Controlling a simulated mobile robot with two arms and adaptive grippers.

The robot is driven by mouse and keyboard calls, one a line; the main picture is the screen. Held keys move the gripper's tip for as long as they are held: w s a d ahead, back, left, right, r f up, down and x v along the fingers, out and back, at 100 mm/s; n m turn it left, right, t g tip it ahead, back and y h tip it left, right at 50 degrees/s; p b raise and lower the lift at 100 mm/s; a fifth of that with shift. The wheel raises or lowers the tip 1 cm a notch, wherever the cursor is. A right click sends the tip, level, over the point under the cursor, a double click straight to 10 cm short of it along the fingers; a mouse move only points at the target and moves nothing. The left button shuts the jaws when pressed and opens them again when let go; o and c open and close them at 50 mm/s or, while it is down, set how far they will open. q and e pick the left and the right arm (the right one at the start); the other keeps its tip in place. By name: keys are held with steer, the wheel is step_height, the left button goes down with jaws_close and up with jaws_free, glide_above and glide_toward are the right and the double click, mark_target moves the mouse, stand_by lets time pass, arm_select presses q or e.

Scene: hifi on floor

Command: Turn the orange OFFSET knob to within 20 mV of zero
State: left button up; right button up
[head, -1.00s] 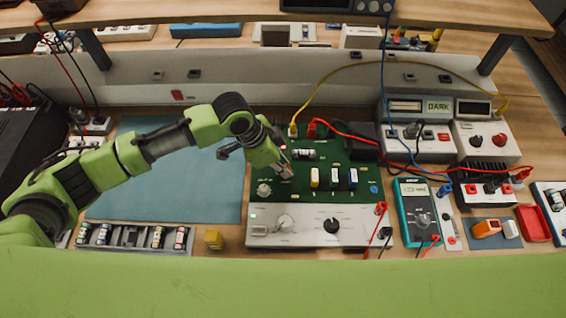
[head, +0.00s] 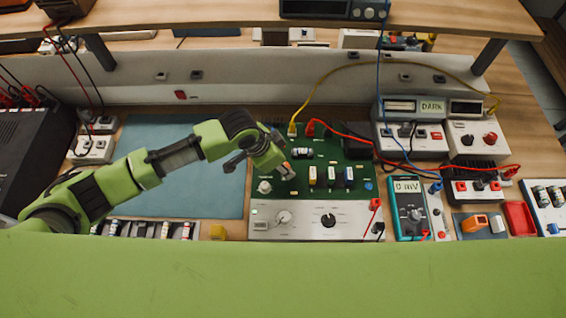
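The green circuit board (head: 330,147) lies flat on the bench behind a silver control panel (head: 300,222). My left gripper (head: 287,172) is down at the board's left middle. A small orange-red patch shows at its tip, but I cannot tell clearly whether it is the OFFSET knob; the gripper hides that spot. Whether the fingers are shut on a knob is too small to see. The teal multimeter (head: 409,208) stands right of the panel. Its display seems to read about 0 or 1 mV, in tiny digits. My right gripper is not in view.
Red and yellow leads run from the board to instruments (head: 412,139) at the back right. A blue lead hangs down to the multimeter. A blue-grey mat (head: 185,185) left of the board is mostly clear.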

arm_select(q)
steer(key=v, duration=1.2)
steer(key=shift+f, duration=0.1)
stand_by(0.4)
